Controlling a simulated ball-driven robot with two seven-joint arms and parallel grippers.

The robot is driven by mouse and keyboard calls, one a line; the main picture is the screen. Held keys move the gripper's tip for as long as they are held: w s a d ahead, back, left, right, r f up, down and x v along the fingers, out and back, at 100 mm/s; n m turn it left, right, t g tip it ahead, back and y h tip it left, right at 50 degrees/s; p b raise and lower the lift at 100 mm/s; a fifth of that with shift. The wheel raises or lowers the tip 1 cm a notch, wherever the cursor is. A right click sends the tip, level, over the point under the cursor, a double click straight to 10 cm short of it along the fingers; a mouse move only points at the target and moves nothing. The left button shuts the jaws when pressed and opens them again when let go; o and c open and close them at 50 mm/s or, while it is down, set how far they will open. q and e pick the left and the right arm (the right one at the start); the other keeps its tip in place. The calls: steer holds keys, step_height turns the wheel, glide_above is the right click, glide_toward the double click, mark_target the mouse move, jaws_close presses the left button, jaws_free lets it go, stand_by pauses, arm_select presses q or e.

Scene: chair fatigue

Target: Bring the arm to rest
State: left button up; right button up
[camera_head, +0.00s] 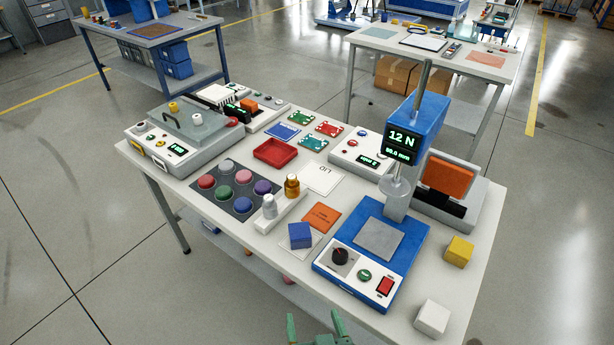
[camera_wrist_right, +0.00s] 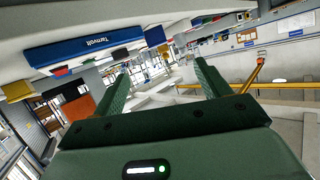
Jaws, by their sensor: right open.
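My right gripper (camera_head: 314,318) shows at the bottom edge of the head view, in front of the near edge of the white worktable (camera_head: 390,318). Its two green fingers are apart with nothing between them. In the right wrist view the gripper (camera_wrist_right: 162,68) is also open and empty, and the view is strongly tilted. The fingers appear clear of the table and everything on it. The rest of the right arm is hidden below the frame. My left gripper does not show in either view.
A yellow cube (camera_head: 458,251) sits at the right edge. Colored discs (camera_head: 225,168) and a red tray (camera_head: 276,153) lie farther back. The floor at left is clear.

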step_height(320, 180, down, 12)
steer(key=w+d+n+g+y+b, duration=0.1)
steer(key=w+d+n+g+y, duration=0.1)
steer(key=n+y, duration=0.2)
steer(key=s+d+f+g+h+b, duration=0.1)
steer(key=s+d+f+g, duration=0.1)
steer(key=s+d+f, duration=0.3)
steer(key=d+f+g+h+b, duration=0.1)
steer(key=d+f, duration=0.1)
steer(key=f, duration=0.5)
arm_select(q)
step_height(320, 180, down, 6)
steer(key=b, duration=0.3)
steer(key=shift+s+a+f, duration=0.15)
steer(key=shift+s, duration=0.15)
arm_select(e)
steer(key=s+d+f+g+h, duration=0.1)
steer(key=s+d+f+g, duration=0.1)
steer(key=s+d+f, duration=0.3)
steer(key=s+d+f+g+h, duration=0.2)
steer(key=s+d+f, duration=0.3)
steer(key=s, duration=0.5)
steer(key=s+d+f+g+h, duration=0.2)
steer(key=s+d+f, duration=0.3)
steer(key=s, duration=0.3)
steer(key=shift+s+f+m+g, duration=0.25)
steer(key=shift+m+g, duration=0.05)
steer(key=shift+g, duration=0.5)
